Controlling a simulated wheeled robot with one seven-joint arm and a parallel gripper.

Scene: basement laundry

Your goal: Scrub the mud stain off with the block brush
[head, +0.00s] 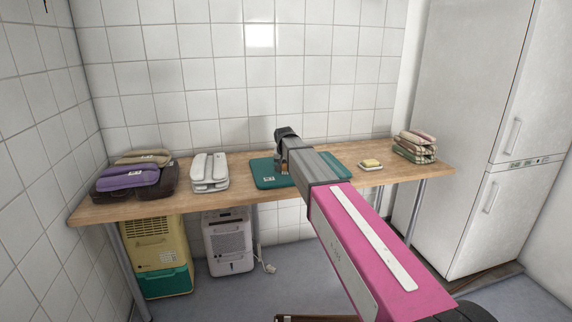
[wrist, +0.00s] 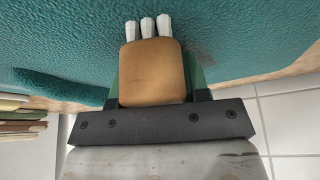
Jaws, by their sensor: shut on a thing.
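The block brush (wrist: 152,72) has a tan wooden body and white bristle tufts. My gripper (wrist: 155,88) is shut on the brush body, one finger on each side. The bristles point toward the teal towel (wrist: 70,45); whether they touch it I cannot tell. A faint dark patch (wrist: 203,52), perhaps the mud stain, shows on the towel just right of the brush. In the head view the teal towel (head: 267,173) lies on the table, and my arm covers its middle, hiding most of the brush and any stain there.
On the wooden table (head: 238,200) are purple and brown folded cloths (head: 128,178) at left, a white folded stack (head: 209,172), a yellow sponge on a dish (head: 371,164), and striped cloths (head: 416,147) at right. A tiled wall stands behind; a white fridge (head: 470,120) stands right.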

